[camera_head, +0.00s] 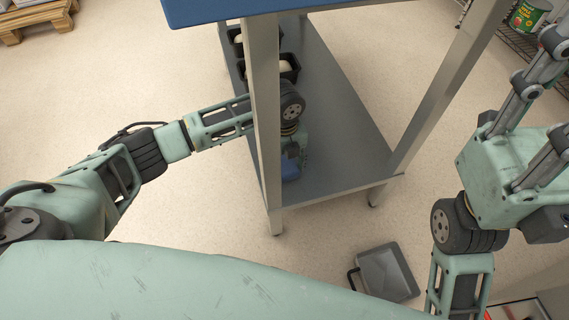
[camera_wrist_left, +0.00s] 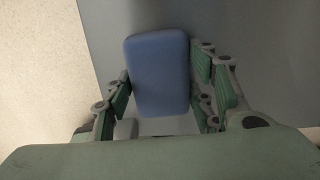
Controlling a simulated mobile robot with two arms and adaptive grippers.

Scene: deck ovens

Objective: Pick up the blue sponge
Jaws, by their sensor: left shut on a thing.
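The blue sponge (camera_wrist_left: 158,75) shows in the left wrist view, between the two fingers of my left gripper (camera_wrist_left: 163,98), which is shut on it. In the head view the sponge (camera_head: 290,168) is a small blue patch at the lower end of my left gripper (camera_head: 294,158), over the lower shelf of the table. The table's near leg hides part of my left wrist. I cannot tell whether the sponge touches the shelf.
The grey lower shelf (camera_head: 345,130) lies under a blue tabletop (camera_head: 240,8), between metal legs. Black pans (camera_head: 283,68) with pale contents stand at the shelf's far end. A grey dustpan-like tray (camera_head: 388,272) lies on the floor. A wooden pallet (camera_head: 38,17) is far left.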

